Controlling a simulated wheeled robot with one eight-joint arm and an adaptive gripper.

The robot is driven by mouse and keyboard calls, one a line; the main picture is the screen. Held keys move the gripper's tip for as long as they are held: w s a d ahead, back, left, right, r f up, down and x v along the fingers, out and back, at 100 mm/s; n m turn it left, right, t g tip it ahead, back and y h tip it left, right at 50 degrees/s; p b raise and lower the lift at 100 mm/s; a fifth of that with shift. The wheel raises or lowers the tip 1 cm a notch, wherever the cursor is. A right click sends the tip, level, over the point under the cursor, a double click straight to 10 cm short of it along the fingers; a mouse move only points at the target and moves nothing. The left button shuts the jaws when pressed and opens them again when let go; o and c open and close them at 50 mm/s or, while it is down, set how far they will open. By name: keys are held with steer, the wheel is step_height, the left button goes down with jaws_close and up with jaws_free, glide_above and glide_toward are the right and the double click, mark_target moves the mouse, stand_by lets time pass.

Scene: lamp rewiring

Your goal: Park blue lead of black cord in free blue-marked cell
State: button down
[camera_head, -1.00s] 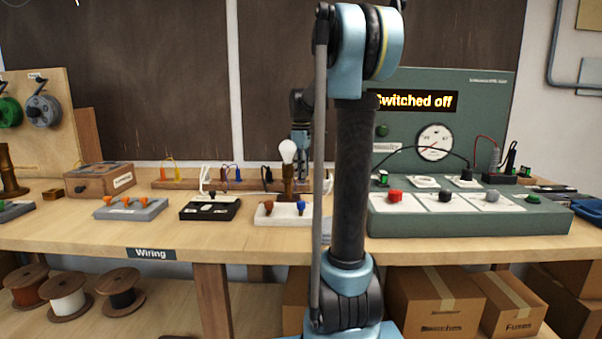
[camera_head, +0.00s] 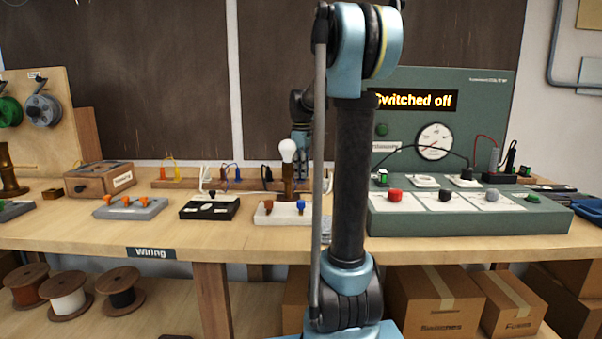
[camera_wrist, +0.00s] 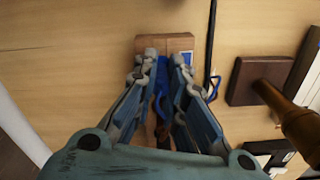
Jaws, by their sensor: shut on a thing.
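In the wrist view my gripper (camera_wrist: 165,65) is shut on a blue lead (camera_wrist: 161,92), which runs between its fingers. The fingertips are over the end of a wooden rack (camera_wrist: 166,41). A blue mark (camera_wrist: 187,60) shows on the rack beside the right finger. Whether the lead sits in a cell cannot be told, since the fingers cover that spot. A black cord (camera_wrist: 211,40) passes just right of the rack.
A lamp with a white bulb (camera_head: 287,150) stands in front of the rack. Its brown base (camera_wrist: 262,80) is close right of my gripper in the wrist view. A green test panel (camera_head: 470,222), reading "Switched off", fills the right. The bench front (camera_head: 90,232) is clear.

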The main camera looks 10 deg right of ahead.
steer(key=shift+f, duration=0.25)
steer(key=c, duration=1.6)
jaws_free()
steer(key=shift+o, duration=0.2)
steer(key=shift+r, duration=0.1)
